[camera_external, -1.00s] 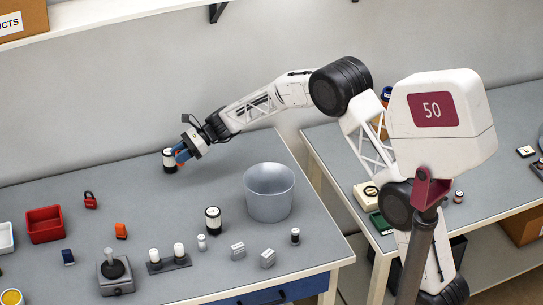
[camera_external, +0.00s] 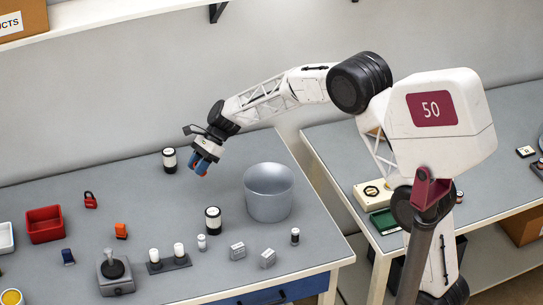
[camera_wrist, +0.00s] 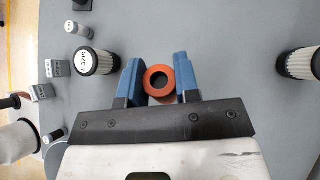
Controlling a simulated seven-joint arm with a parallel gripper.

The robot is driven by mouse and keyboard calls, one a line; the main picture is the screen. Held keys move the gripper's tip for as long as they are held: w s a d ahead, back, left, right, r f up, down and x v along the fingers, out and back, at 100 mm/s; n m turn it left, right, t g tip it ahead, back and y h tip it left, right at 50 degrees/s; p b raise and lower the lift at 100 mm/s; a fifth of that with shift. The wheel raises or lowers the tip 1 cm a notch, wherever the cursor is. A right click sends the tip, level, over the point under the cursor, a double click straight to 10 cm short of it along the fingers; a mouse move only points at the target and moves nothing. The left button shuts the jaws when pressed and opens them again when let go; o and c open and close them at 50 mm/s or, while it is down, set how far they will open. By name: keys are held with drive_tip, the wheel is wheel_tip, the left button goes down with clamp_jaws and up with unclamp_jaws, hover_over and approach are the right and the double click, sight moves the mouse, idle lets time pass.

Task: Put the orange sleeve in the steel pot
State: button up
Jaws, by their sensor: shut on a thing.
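The orange sleeve (camera_wrist: 159,67), a hollow ring seen end-on in the wrist view, sits between the two blue fingers. My gripper (camera_external: 202,165) is shut on it, and it also shows in the wrist view (camera_wrist: 157,72). In the external view the sleeve is mostly hidden by the fingers. The steel pot (camera_external: 269,196) is a wide, open grey vessel standing upright on the bench. My gripper is above the bench, to the left of and behind the pot, apart from it.
A black-and-white cylinder (camera_external: 169,161) stands left of my gripper, and another (camera_external: 213,220) stands left of the pot. Grey blocks (camera_external: 238,251) and a small cylinder (camera_external: 295,236) lie in front.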

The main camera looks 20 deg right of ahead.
drive_tip(key=s+d+r+m+h, duration=0.1)
drive_tip(key=s+d+r+h, duration=0.3)
drive_tip(key=d, duration=0.5)
drive_tip(key=s+d+r+m+h, duration=0.1)
drive_tip(key=s+d+r+h, duration=0.3)
drive_tip(key=s+d+h, duration=0.3)
drive_tip(key=d+h, duration=0.2)
drive_tip(key=shift+d+t, duration=0.3)
drive_tip(key=shift+t, duration=0.1)
drive_tip(key=shift+f, duration=0.3)
wheel_tip(320, 180, down, 10)
drive_tip(key=shift+f, duration=0.25)
idle(0.5)
drive_tip(key=o, duration=0.9)
drive_tip(key=shift+o, duration=0.2)
